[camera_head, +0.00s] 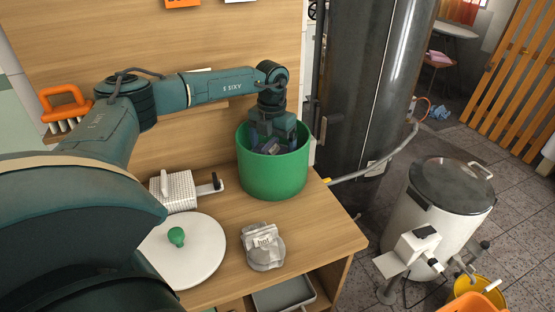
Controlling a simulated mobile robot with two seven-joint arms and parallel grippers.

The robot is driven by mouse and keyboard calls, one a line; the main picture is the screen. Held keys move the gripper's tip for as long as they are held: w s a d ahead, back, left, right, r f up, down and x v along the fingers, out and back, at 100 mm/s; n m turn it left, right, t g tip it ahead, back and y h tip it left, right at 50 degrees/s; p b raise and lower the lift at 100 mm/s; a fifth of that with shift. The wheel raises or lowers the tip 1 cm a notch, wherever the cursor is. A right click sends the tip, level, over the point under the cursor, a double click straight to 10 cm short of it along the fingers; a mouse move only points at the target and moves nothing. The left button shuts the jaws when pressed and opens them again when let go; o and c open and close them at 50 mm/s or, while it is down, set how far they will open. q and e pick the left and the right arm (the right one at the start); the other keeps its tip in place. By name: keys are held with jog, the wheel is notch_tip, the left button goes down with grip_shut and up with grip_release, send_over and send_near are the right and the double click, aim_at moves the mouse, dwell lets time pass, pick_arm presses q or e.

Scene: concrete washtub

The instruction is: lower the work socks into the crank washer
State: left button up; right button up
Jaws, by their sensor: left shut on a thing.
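A round green tub (272,178), which looks like the crank washer, stands open on the wooden bench. My left gripper (268,147) points down into its mouth, with the fingers below the rim. It is shut on a dark grey-purple bundle, apparently the work socks (266,147), mostly hidden by the fingers and the tub wall. I cannot tell whether the bundle touches the tub's bottom. A white round lid (190,255) with a green knob lies flat on the bench, front left of the tub. My right gripper is not in view.
A grey packet (262,246) lies on the bench before the tub. A white gridded block (178,190) and an orange-handled brush (66,108) are at left.

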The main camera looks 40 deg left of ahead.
pick_arm(q)
jog(key=shift+f+b, duration=0.3)
jog(key=shift+f, duration=0.3)
dwell(0.4)
jog(key=o, duration=0.7)
jog(key=shift+r, duration=0.35)
notch_tip(320, 180, up, 12)
jog(key=shift+r, duration=0.25)
